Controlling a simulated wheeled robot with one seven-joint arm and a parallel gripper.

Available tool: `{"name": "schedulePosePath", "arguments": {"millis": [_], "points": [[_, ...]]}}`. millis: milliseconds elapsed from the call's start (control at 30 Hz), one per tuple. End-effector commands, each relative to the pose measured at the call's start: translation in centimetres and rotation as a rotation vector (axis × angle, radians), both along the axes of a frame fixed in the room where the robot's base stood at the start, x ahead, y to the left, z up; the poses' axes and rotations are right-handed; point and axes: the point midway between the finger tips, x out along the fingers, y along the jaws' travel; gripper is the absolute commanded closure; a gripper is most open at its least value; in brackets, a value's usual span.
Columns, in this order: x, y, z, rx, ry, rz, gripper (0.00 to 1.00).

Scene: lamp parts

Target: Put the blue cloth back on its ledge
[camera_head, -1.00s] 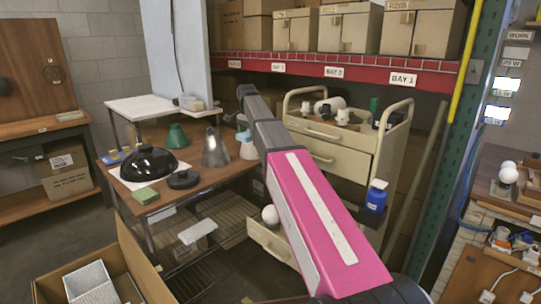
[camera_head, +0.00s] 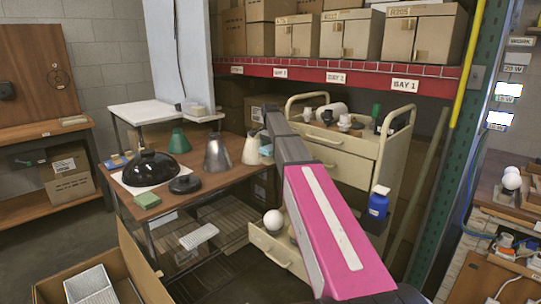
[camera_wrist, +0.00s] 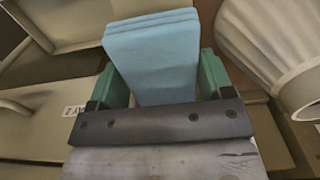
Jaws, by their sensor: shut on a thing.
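The folded light-blue cloth (camera_wrist: 152,58) stands between the green fingers of my gripper (camera_wrist: 160,80) in the wrist view. My gripper is shut on it. In the head view a small part of the cloth (camera_head: 266,150) shows beyond the end of my arm, right of a cream lampshade (camera_head: 251,149); my arm hides most of the gripper. A white raised ledge (camera_head: 140,115) stands at the back left of the wooden table. I cannot tell whether it is the cloth's ledge.
The wooden table holds a black dome shade (camera_head: 150,168), a grey shade (camera_head: 216,152), a green shade (camera_head: 179,141) and a green block (camera_head: 147,200). A cream drawer trolley (camera_head: 345,155) stands right, with a lower drawer (camera_head: 280,253) open. A ribbed pale shade (camera_wrist: 285,45) is close right in the wrist view.

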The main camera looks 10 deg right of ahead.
Motion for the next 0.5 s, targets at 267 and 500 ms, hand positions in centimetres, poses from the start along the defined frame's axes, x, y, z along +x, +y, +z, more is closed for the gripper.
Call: {"name": "schedulePosePath", "arguments": {"millis": [267,500], "points": [[-0.1,0.0,-3.4,-0.001,0.001,0.000,0.48],[0.0,0.1,-3.4,0.000,0.000,0.000,0.48]]}}
